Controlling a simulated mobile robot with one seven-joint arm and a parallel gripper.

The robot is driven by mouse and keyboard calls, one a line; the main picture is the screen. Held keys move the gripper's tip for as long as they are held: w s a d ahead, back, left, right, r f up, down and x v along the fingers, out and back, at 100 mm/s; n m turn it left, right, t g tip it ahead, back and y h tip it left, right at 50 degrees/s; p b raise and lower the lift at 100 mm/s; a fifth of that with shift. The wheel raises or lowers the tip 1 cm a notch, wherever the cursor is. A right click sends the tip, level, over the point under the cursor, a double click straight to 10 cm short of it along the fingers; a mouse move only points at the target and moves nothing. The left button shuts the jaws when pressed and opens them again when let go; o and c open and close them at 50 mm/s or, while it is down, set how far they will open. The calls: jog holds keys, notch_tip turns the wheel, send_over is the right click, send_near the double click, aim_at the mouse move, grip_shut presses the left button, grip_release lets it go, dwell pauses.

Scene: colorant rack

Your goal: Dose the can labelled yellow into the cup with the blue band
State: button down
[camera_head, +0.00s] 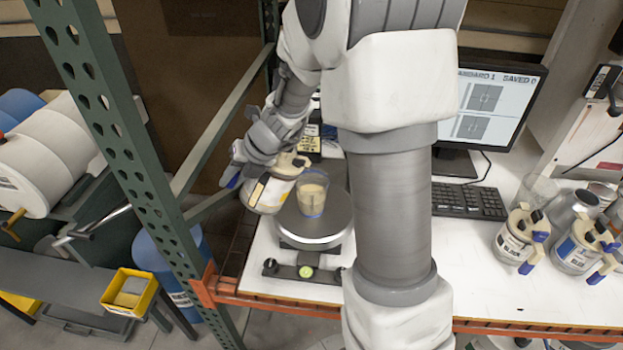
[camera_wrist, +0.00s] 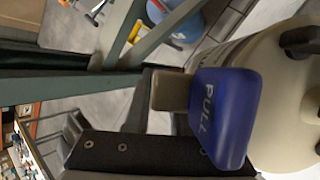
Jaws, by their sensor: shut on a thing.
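My gripper (camera_head: 253,158) is shut on a cream can (camera_head: 269,190) with a yellow patch on its label; the label's word is not readable. The can is tilted, held above the left side of the scale, close beside the cup. In the wrist view the pale can (camera_wrist: 290,95) fills the right side, with a blue lever marked PULL (camera_wrist: 222,115) in front of it. The clear cup (camera_head: 312,196) stands upright on the round scale (camera_head: 318,228) and holds beige material. Whether anything flows from the can cannot be told.
Two more cans with blue handles, one labelled black (camera_head: 515,240) and another (camera_head: 577,246), stand at the right with a clear cup (camera_head: 538,188) behind. A monitor (camera_head: 493,105) and keyboard (camera_head: 468,201) stand at the back. A green rack post (camera_head: 130,150) rises left of the bench.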

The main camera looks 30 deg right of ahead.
jog(key=shift+y, duration=0.7)
jog(key=shift+d+r, duration=0.3)
jog(key=shift+r, duration=0.3)
jog(key=shift+d+r, duration=0.25)
jog(key=shift+r, duration=0.4)
jog(key=shift+d+r, duration=0.3)
jog(key=shift+r, duration=0.3)
dwell(5.5)
